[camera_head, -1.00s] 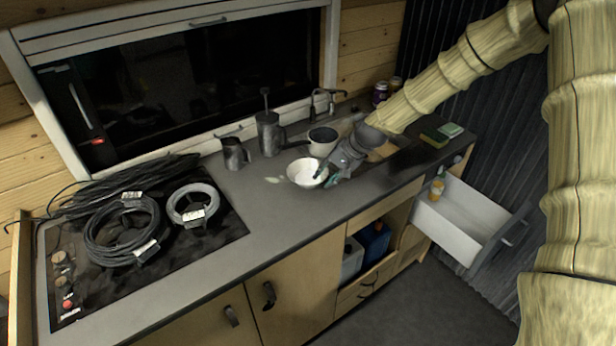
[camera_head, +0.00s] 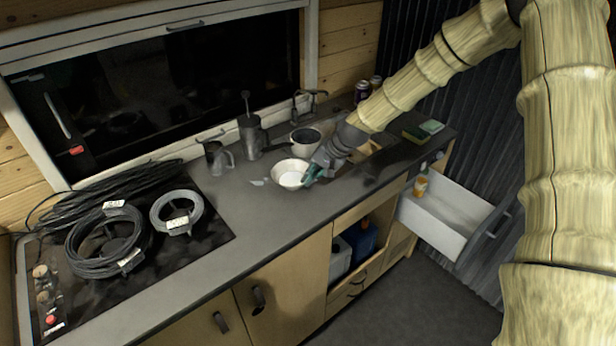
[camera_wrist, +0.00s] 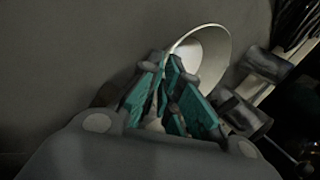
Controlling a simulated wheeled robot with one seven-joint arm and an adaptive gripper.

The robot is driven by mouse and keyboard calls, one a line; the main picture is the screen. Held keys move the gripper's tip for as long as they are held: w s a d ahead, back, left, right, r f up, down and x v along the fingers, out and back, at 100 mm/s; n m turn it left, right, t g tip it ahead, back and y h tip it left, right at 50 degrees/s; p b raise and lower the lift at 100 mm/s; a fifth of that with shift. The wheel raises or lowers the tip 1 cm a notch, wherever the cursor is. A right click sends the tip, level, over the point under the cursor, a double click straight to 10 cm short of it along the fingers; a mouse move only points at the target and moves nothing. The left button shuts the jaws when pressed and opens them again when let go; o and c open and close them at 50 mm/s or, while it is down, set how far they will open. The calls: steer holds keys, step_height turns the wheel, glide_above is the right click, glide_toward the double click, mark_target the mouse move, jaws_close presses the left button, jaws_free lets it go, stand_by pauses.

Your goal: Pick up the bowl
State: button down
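The white bowl (camera_head: 290,174) sits on the grey counter, beside a dark-topped white pot. In the wrist view the bowl (camera_wrist: 213,48) shows beyond my fingertips, its opening partly in view. My gripper (camera_head: 311,171) is at the bowl's right rim, reaching down from the right. In the wrist view its teal-padded fingers (camera_wrist: 167,62) come close together at the bowl's near rim and look shut on the wall. The fingers hide the exact contact. I see no gap between bowl and counter.
Coiled cables (camera_head: 108,240) cover the hob at left. An open drawer (camera_head: 437,220) juts out at right. The counter front is clear.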

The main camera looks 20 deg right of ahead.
steer(key=shift+r, duration=0.1)
steer(key=shift+r+b, duration=0.9)
steer(key=shift+r, duration=0.6)
steer(key=s+a+r+b, duration=0.1)
steer(key=s+a+b, duration=0.2)
steer(key=s, duration=1.2)
steer(key=shift+s+r+b, duration=0.3)
steer(key=shift+r+b, duration=0.05)
steer(key=shift+b, duration=0.5)
steer(key=shift+a, duration=0.1)
steer(key=shift+s, duration=0.1)
